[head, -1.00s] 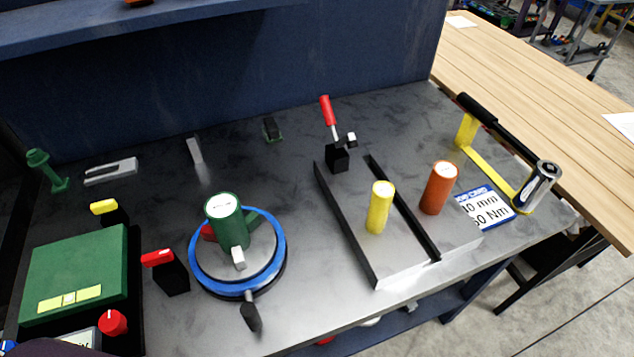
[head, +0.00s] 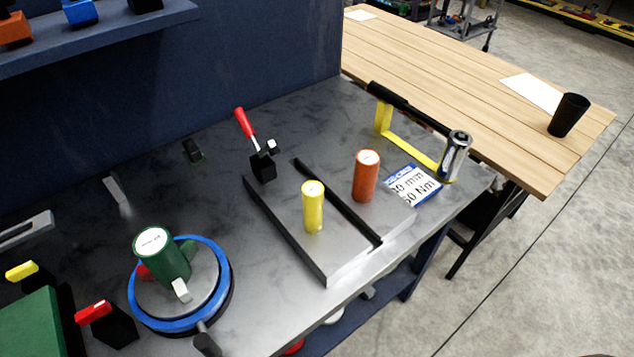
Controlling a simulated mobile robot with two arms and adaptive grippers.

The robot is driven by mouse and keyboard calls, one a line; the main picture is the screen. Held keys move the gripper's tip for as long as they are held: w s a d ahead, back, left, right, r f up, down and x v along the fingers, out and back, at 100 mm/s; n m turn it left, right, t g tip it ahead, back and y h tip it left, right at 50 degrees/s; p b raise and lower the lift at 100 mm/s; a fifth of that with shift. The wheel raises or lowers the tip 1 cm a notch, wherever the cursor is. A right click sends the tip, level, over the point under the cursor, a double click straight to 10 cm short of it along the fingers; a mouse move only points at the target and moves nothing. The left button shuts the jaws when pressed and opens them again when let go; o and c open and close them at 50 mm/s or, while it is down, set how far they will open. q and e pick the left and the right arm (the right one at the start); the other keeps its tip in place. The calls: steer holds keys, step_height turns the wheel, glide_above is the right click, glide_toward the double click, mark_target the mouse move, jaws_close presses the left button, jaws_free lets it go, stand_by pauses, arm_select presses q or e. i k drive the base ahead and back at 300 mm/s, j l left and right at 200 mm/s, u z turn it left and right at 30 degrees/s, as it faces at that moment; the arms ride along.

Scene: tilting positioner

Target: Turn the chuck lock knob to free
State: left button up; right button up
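A round turntable with a blue rim (head: 224,262) and a grey top stands at the lower left of the head view. A green cylinder (head: 166,262) with a white label on its end leans on it. A small light block (head: 181,290) sits at the cylinder's front, and a red part (head: 144,273) shows partly behind it. A dark handle (head: 207,344) sticks out at the turntable's front. A black block with a red top (head: 94,312) stands left of it. I cannot tell which part is the chuck lock knob. Neither of my grippers is in view.
A yellow cylinder (head: 313,207) stands between two dark rails, and an orange cylinder (head: 366,177) stands right of them. A red-handled clamp (head: 262,163) is behind. A yellow frame with a black bar (head: 411,148) is at the right. A green box (head: 30,325) is cut off lower left.

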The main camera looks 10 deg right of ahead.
mark_target(98, 311)
steer(key=u, duration=1.5)
